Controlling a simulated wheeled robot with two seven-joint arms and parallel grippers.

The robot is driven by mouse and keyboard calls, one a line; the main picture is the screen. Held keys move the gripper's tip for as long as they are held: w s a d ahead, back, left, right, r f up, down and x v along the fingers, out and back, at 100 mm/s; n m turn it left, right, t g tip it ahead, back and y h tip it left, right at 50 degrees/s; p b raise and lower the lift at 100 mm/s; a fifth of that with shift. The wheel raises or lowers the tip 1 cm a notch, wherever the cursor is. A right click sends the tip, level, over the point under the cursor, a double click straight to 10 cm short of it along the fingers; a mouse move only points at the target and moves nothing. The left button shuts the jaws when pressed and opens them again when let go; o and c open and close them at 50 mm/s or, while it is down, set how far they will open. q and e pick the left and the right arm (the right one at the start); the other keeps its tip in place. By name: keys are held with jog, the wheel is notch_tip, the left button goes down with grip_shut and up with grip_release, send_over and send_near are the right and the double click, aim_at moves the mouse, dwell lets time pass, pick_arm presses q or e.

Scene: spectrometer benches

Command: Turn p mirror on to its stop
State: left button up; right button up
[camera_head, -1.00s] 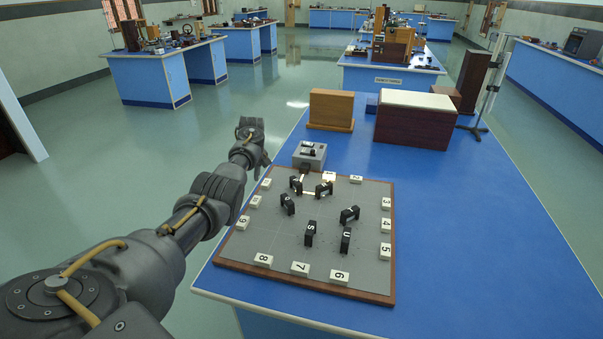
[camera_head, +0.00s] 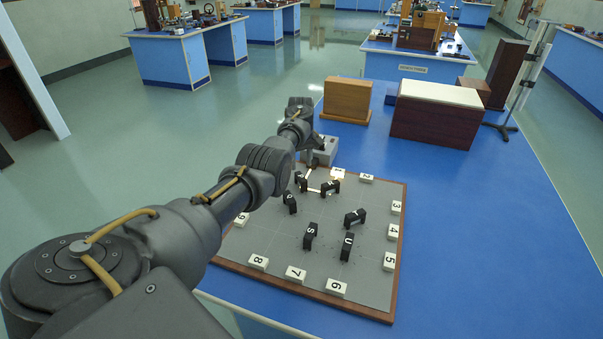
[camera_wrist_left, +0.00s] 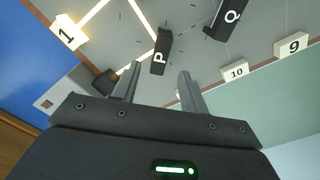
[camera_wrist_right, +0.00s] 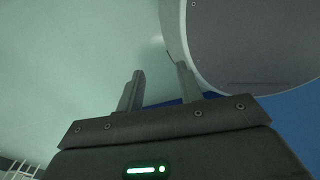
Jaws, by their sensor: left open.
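The P mirror, a small black block with a white letter P, stands on the grey board (camera_head: 270,240). In the left wrist view, the P mirror (camera_wrist_left: 160,52) is just beyond my fingertips, roughly between their lines, with a light beam reaching it. In the head view, the P mirror (camera_head: 300,181) is near the board's far left corner. My left gripper (camera_wrist_left: 159,72) is open and empty, above the board's far edge. In the head view my arm partly hides it. My right gripper (camera_wrist_right: 160,70) is open and empty, away from the board.
The Q mirror (camera_wrist_left: 228,18) stands close to P; other lettered blocks such as S (camera_head: 310,236) and U (camera_head: 347,246) are nearer me. White number tags line the board. A grey box (camera_head: 325,152) sits at the far edge. A wooden block (camera_head: 347,101) stands behind.

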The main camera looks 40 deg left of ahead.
aim_at(301, 176)
pick_arm(q)
notch_tip(301, 176, down, 5)
jog(key=shift+r+b, duration=0.15)
jog(key=shift+b, duration=0.55)
jog(key=shift+f, duration=0.5)
pick_arm(e)
jog(key=shift+w+f, duration=0.65)
jog(key=shift+f, duration=0.15)
pick_arm(q)
jog(key=shift+c, duration=0.4)
pick_arm(e)
jog(key=shift+s, duration=0.1)
pick_arm(q)
grip_shut()
